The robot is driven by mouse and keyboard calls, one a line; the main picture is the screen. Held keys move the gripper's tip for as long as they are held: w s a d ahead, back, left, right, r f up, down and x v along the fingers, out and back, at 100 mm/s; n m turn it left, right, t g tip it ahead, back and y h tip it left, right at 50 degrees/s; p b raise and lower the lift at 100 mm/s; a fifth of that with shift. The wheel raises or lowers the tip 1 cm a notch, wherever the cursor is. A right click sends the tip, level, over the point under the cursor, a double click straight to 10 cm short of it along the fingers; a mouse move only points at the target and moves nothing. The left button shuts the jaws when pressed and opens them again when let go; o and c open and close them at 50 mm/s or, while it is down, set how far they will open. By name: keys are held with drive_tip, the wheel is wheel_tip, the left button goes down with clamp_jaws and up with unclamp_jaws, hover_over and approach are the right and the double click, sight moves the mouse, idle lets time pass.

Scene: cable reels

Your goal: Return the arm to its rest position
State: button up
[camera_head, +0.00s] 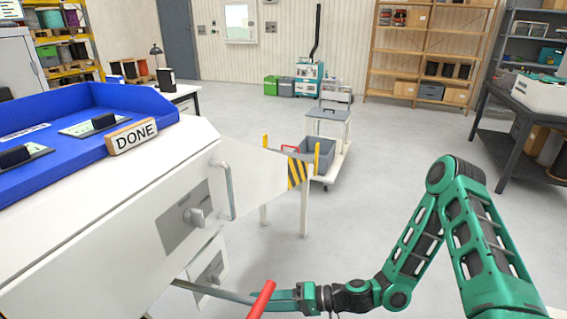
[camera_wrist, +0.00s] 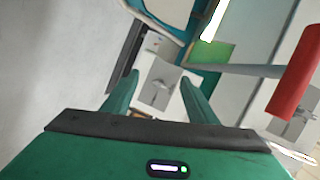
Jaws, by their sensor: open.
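My arm, green and black, rises at the right of the head view, bends at a high elbow and runs down to the left along the bottom. My gripper (camera_head: 277,300) is low in front of the white machine. In the wrist view, the two green fingers of my gripper (camera_wrist: 158,92) stand apart with nothing between them. A red grip (camera_head: 262,301) on a grey rod (camera_head: 215,292) overlaps the gripper's tip in the head view. In the wrist view the red grip (camera_wrist: 296,72) is right of the fingers, apart from them.
The white machine (camera_head: 150,215) with a knob and a handle fills the left. A blue tray (camera_head: 60,107) with a DONE sign (camera_head: 132,136) is on top. A white cart (camera_head: 338,165) with a grey bin stands beyond. Open floor (camera_head: 400,140) lies in the middle.

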drive_tip(key=s+d+r+g+h, duration=0.1)
drive_tip(key=d+r+h, duration=0.3)
drive_tip(key=d, duration=0.7)
drive_tip(key=s+d+r+h, duration=0.1)
drive_tip(key=d+r+h, duration=0.25)
drive_tip(key=d, duration=0.65)
drive_tip(key=s+d+r+g+h, duration=0.1)
drive_tip(key=d+r+h, duration=0.35)
drive_tip(key=d, duration=0.65)
drive_tip(key=s+d+r+m+t+h, duration=0.1)
drive_tip(key=s+d+r+m+h, duration=0.2)
drive_tip(key=s+d+r+m, duration=0.5)
drive_tip(key=s+d+r, duration=0.5)
drive_tip(key=s+r, duration=0.2)
drive_tip(key=s, duration=0.2)
drive_tip(key=shift+s+d+r, duration=0.15)
drive_tip(key=shift+d+r, duration=0.05)
drive_tip(key=shift+d, duration=0.15)
drive_tip(key=shift+c, duration=0.4)
drive_tip(key=c, duration=0.5)
drive_tip(key=shift+a, duration=0.15)
